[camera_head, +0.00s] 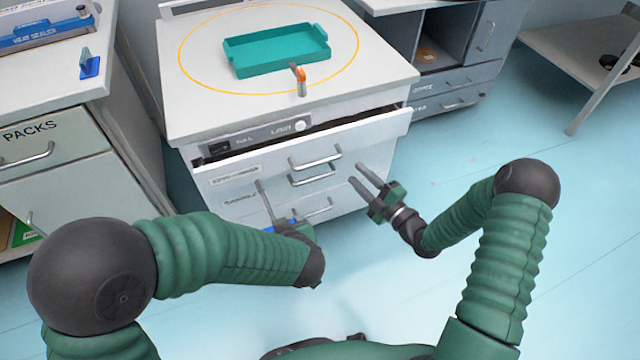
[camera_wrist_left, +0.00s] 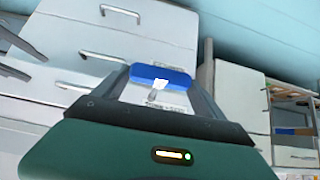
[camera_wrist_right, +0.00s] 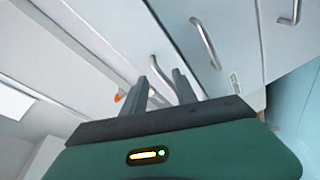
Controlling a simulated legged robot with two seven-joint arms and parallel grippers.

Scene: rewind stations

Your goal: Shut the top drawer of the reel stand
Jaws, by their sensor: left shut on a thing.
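The reel stand (camera_head: 205,125) is a white cabinet with several drawers. Its top drawer (camera_head: 270,158) is pulled part way out, with a dark gap behind its front; its bar handle (camera_head: 320,161) also shows in the right wrist view (camera_wrist_right: 160,70). My right gripper (camera_head: 363,180) is open and empty, just right of the drawer fronts, its fingers pointing toward the stand and apart from the handle in the head view. My left gripper (camera_head: 276,208) is in front of the lower drawers, shut on a blue piece with a white label (camera_wrist_left: 160,77).
A teal tray (camera_head: 278,55) and an orange-tipped grey item (camera_head: 300,80) sit on the stand's top. A cabinet marked PACKS (camera_head: 60,150) stands at left, with a blue clip-like item (camera_head: 90,67) on it.

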